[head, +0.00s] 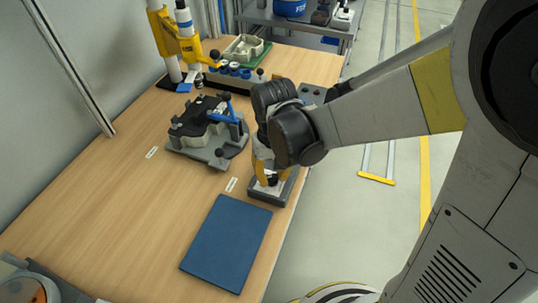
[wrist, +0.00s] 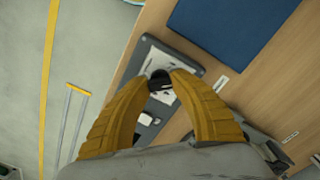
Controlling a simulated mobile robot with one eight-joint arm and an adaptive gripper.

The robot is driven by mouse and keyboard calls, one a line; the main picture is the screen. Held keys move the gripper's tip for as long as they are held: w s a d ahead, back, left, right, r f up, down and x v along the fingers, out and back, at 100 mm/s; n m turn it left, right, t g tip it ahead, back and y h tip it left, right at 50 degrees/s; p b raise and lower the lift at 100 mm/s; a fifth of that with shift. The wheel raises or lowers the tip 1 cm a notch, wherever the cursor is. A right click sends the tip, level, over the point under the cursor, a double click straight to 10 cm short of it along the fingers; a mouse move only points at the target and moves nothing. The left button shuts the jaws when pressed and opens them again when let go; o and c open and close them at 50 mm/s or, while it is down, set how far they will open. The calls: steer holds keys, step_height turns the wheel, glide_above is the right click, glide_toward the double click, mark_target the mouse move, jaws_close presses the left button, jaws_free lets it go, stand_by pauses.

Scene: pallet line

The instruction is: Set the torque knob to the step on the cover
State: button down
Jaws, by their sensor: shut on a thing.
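The torque knob (wrist: 160,80) is a small black knob on a grey unit (wrist: 143,60) with a pale face plate. In the head view the unit (head: 284,194) sits at the table's right edge. My gripper (wrist: 161,77) points down at the unit, its yellow fingers shut on the knob from both sides. In the head view my gripper (head: 268,178) partly hides the knob. A dark cover-like part (head: 197,117) lies on a grey fixture (head: 222,150) to the left. I cannot read a step on it or the knob's setting.
A blue mat (head: 226,243) lies in front of the unit. A yellow and white press-like stand (head: 176,40) and a grey rack with blue rings (head: 232,74) stand at the back. A blue-handled clamp (head: 227,107) rises from the fixture. The wooden table's left side is clear.

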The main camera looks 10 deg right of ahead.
mark_target(273, 176)
stand_by(0.3)
steer(key=c, duration=1.1)
jaws_free()
step_height(273, 176, up, 12)
